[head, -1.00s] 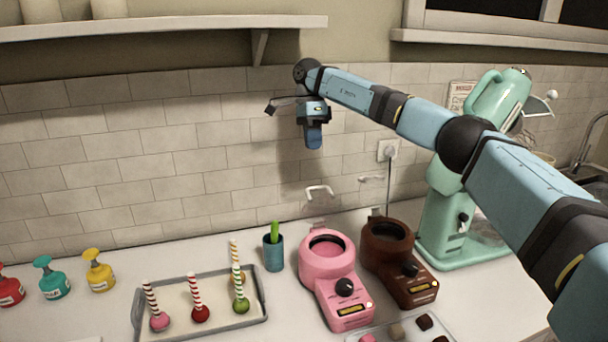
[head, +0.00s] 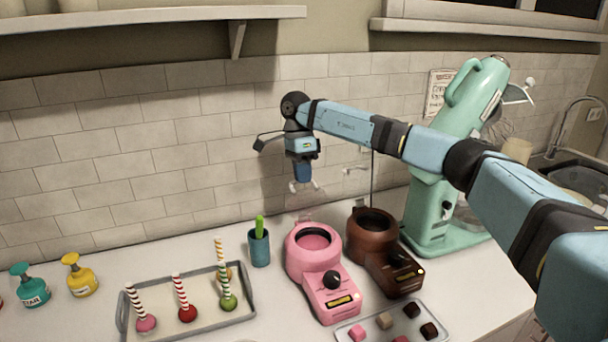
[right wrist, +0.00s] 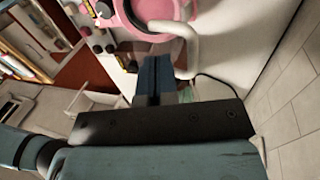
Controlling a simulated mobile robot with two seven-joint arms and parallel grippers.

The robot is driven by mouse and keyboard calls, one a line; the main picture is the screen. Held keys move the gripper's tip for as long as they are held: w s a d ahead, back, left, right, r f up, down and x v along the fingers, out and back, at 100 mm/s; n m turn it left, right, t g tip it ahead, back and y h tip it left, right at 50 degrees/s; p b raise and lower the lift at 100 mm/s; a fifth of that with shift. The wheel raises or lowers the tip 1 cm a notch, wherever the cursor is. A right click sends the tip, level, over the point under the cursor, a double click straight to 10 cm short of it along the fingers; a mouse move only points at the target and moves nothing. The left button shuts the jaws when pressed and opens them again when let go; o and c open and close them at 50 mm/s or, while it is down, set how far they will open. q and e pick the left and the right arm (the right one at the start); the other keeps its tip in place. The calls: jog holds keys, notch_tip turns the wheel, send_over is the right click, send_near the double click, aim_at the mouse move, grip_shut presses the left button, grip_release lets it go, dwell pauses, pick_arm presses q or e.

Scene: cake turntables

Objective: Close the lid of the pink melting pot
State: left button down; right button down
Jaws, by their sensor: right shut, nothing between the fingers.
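The pink melting pot (head: 299,262) stands on the counter with its round opening uncovered. Its see-through lid stands raised at the back, hard to make out; the white lid handle (head: 318,186) shows best. My right gripper (head: 303,177) is shut and empty, pointing down, right at this handle above and behind the pot. In the right wrist view, the shut fingers (right wrist: 154,78) are beside the white curved handle (right wrist: 191,45), with the pink pot (right wrist: 122,14) beyond. I cannot tell whether they touch. My left gripper is not in view.
A brown melting pot (head: 372,247) stands close on the right, before a mint mixer (head: 428,205). A blue cup (head: 259,248) and a tray of cake pops (head: 255,306) are left. A chocolate tray (head: 380,339) lies in front. The tiled wall is close behind.

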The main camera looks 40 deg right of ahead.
jog(key=shift+s, duration=0.35)
jog(key=shift+a+f, duration=0.1)
jog(key=shift+f, duration=0.05)
jog(key=shift+s+f, duration=0.1)
